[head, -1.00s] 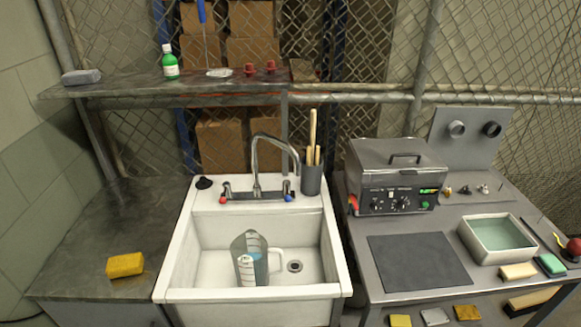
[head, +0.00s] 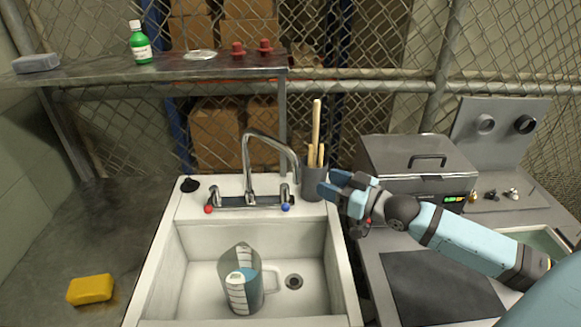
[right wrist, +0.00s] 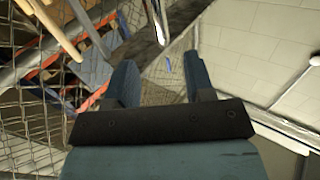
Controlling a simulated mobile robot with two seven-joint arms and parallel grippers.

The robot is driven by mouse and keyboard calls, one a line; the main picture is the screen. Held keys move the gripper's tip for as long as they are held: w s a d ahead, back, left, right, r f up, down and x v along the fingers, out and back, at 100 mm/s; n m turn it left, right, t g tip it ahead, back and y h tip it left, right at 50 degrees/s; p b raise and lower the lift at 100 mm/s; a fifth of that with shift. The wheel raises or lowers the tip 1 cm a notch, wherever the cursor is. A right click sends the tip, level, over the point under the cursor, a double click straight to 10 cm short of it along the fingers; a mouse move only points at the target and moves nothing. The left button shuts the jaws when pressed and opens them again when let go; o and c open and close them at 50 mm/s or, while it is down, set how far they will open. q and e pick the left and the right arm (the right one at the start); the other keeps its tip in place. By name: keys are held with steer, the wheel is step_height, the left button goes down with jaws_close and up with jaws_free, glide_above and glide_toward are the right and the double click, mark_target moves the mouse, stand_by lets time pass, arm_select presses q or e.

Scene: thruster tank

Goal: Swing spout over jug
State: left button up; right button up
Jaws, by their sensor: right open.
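The chrome spout (head: 262,140) arches up from the faucet at the back of the white sink, and its outlet end hangs toward the right. The clear measuring jug (head: 240,280) with a handle stands in the basin, left of the drain and below the spout. My right gripper (head: 330,187) is open and empty, to the right of the spout and in front of the brush holder, apart from the spout. In the right wrist view its two fingers (right wrist: 160,85) are spread, with a piece of the chrome spout (right wrist: 160,20) beyond them. My left gripper is not in view.
A grey holder (head: 313,183) with wooden handles stands close behind my right gripper. Red (head: 209,209) and blue (head: 285,207) marked taps flank the spout. A metal shelf (head: 120,70) runs above. A grey cleaner box (head: 415,158) stands at right. The air above the basin is free.

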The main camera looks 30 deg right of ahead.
mark_target(300, 171)
steer(key=p+x, duration=0.1)
steer(key=x, duration=0.9)
steer(key=shift+w, duration=0.1)
steer(key=shift+w+a+p, duration=0.25)
steer(key=shift+w+p, duration=0.05)
steer(key=shift+w, duration=0.3)
steer(key=shift+c, duration=0.5)
jaws_close()
